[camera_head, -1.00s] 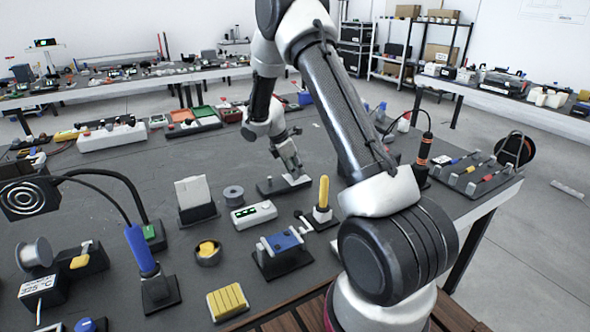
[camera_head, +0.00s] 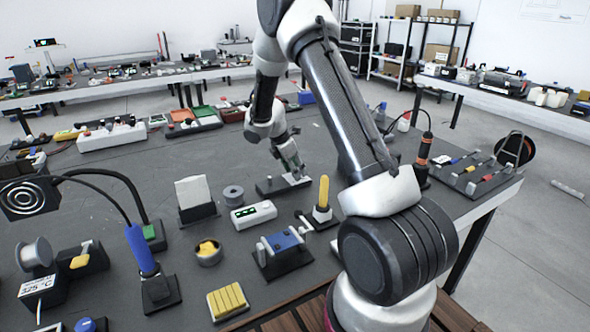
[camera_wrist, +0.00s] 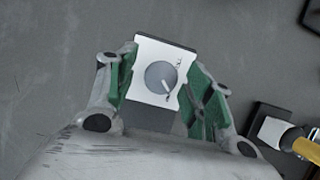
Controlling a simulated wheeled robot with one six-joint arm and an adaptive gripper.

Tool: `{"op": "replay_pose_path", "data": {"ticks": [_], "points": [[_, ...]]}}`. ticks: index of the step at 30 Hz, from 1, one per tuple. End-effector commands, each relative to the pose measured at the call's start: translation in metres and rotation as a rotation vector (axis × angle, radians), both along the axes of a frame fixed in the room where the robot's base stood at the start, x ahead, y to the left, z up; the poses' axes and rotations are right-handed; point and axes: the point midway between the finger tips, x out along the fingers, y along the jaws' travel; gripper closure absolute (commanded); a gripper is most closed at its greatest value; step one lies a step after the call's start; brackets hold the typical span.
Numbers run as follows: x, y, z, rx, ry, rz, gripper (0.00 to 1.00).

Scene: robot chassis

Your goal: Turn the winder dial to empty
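The winder dial (camera_wrist: 160,76) is a round grey knob on a white plate (camera_wrist: 146,51) on a dark base. Its white pointer line aims to the lower right in the wrist view. Small lettering on the plate near the knob is too small to read. My gripper (camera_wrist: 161,72) is open, with green-padded fingers on the left and right of the plate and the knob between them. Gaps show between the fingers and the knob. In the head view my gripper (camera_head: 293,170) is over the dark base (camera_head: 270,188), and the knob is hard to make out.
A yellow-handled tool (camera_head: 323,193) stands close by, and its stand (camera_wrist: 270,132) shows at the right of the wrist view. A white box with a green display (camera_head: 253,214) and a grey spool (camera_head: 233,195) lie to the left. The tabletop behind the dial is mostly clear.

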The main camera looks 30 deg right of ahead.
Motion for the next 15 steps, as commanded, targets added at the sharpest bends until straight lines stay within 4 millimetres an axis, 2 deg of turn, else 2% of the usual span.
{"op": "replay_pose_path", "data": {"ticks": [9, 11, 15], "points": [[0.000, 0.001, 0.003, 0.000, 0.000, -0.001, 0.47], [0.000, 0.003, 0.008, 0.000, -0.001, -0.002, 0.47], [0.001, 0.014, 0.032, 0.000, -0.003, 0.000, 0.47]]}}
